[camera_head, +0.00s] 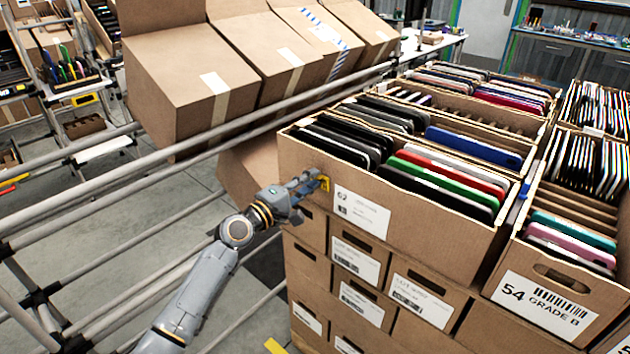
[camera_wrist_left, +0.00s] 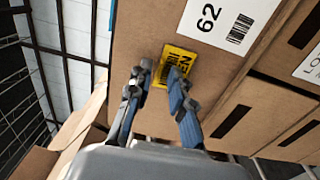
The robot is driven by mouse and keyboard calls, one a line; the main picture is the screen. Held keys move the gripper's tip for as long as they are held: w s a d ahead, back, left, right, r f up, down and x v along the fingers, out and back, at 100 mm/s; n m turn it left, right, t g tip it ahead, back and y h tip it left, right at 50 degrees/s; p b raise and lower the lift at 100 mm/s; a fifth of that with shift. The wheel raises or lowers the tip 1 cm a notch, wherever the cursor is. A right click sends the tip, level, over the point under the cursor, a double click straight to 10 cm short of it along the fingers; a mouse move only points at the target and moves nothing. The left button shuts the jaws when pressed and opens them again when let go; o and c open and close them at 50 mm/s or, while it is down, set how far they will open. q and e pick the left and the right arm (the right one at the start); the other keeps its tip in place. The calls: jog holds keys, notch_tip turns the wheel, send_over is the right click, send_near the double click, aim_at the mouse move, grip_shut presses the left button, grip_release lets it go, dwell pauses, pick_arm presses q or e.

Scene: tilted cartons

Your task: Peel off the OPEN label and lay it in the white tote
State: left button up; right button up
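The yellow label (camera_head: 324,184) with black print is on the side of the brown carton marked 62 (camera_head: 420,222), left of its white 62 sticker. In the left wrist view the label (camera_wrist_left: 182,62) looks flat on the cardboard, and a finger covers part of its print. My left gripper (camera_head: 313,182) is at the label. In the wrist view its two fingertips (camera_wrist_left: 161,73) are apart, with part of the label showing between them. Whether they touch it I cannot tell. I see no white tote in either view. My right gripper is out of view.
Carton 62 holds several upright phone-like devices and stands on stacked smaller cartons (camera_head: 365,262). A carton marked 54 (camera_head: 548,300) is at the right. Tilted closed cartons (camera_head: 190,80) lean behind grey rack rails (camera_head: 250,122). Bare floor (camera_head: 190,190) shows between the rails.

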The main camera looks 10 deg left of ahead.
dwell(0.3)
pick_arm(q)
grip_shut()
jog(key=p+v, duration=0.1)
jog(key=v, duration=0.6)
jog(key=shift+s+a, duration=0.25)
jog(key=shift+s, duration=0.1)
dwell(1.2)
jog(key=shift+f, duration=0.1)
